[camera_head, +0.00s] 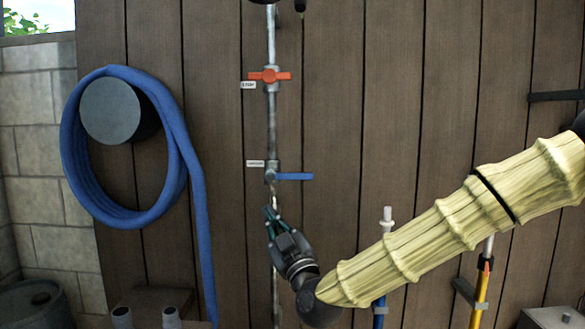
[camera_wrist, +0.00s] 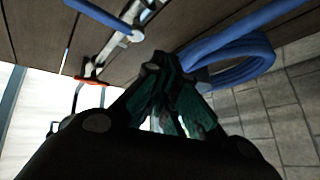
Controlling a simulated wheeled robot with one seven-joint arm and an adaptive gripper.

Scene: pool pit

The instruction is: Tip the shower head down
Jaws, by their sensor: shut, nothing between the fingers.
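A metal shower pipe (camera_head: 271,125) runs up the wooden wall. It carries an orange-red valve handle (camera_head: 270,76) above and a blue lever (camera_head: 293,176) below, both lying across the pipe. Only the lower edge of a dark fitting (camera_head: 262,1), which may be the shower head, shows at the top of the head view. My gripper (camera_head: 270,212) is shut and empty, pointing up just below the blue lever, in front of the pipe. In the wrist view the pipe (camera_wrist: 110,47), the blue lever (camera_wrist: 103,14) and the red handle (camera_wrist: 90,81) lie beyond my fingers. The shower head is not clear there.
A blue hose (camera_head: 72,150) hangs coiled on a round grey holder (camera_head: 108,110) to the left. Poles with blue (camera_head: 380,308) and yellow (camera_head: 480,300) shafts stand at the right, behind my arm. A dark barrel (camera_head: 38,300) stands at lower left.

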